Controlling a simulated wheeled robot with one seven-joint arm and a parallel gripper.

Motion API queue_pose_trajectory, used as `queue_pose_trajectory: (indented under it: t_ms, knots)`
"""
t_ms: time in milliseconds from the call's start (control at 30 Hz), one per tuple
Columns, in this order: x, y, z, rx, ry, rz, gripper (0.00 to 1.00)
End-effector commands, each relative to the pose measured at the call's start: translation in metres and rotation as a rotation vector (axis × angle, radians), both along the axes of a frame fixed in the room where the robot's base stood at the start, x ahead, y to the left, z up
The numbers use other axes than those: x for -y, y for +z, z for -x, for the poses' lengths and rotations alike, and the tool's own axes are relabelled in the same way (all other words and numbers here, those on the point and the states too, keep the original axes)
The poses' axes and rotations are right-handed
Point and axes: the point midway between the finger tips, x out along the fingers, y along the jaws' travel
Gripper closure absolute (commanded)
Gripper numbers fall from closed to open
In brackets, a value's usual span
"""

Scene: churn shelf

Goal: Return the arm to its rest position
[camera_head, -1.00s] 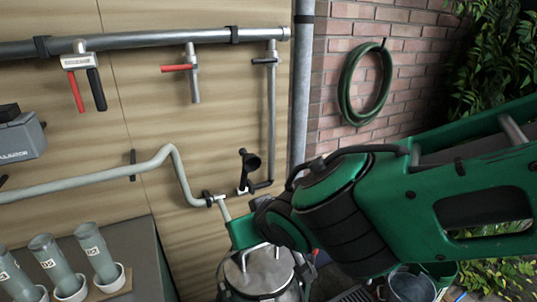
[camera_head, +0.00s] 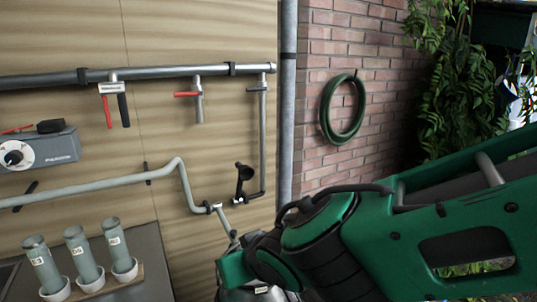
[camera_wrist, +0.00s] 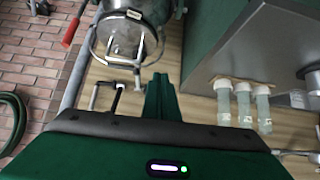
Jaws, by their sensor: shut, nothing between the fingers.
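My green arm comes in from the right of the head view and ends at the lower middle. A metal churn (camera_wrist: 122,38) with a wire handle stands beyond the fingertips in that view. In the head view only a little of the churn (camera_head: 262,293) shows below the arm's end, which hides most of it. The fingertips are not clear in the head view.
A grey pipe (camera_head: 150,74) with red-handled taps runs along the wooden wall. Several capped tubes (camera_head: 77,250) stand in white cups on a grey counter (camera_head: 145,250) at the left. A green hose (camera_head: 327,112) hangs on the brick wall, with leafy plants (camera_head: 450,90) at the right.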

Motion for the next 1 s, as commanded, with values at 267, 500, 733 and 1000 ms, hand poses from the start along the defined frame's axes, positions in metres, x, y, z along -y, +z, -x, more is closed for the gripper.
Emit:
queue_pose_trajectory:
  t_ms: [267,500,733,1000]
  knots:
    - [0.049,-0.005,-0.026,-0.038,-0.1,0.051,1.0]
    - [0.116,-0.008,-0.041,-0.09,-0.23,0.105,1.0]
    - [0.234,-0.013,-0.043,-0.215,-0.453,0.167,1.0]
    - [0.394,-0.022,0.031,-0.502,-0.785,0.158,1.0]
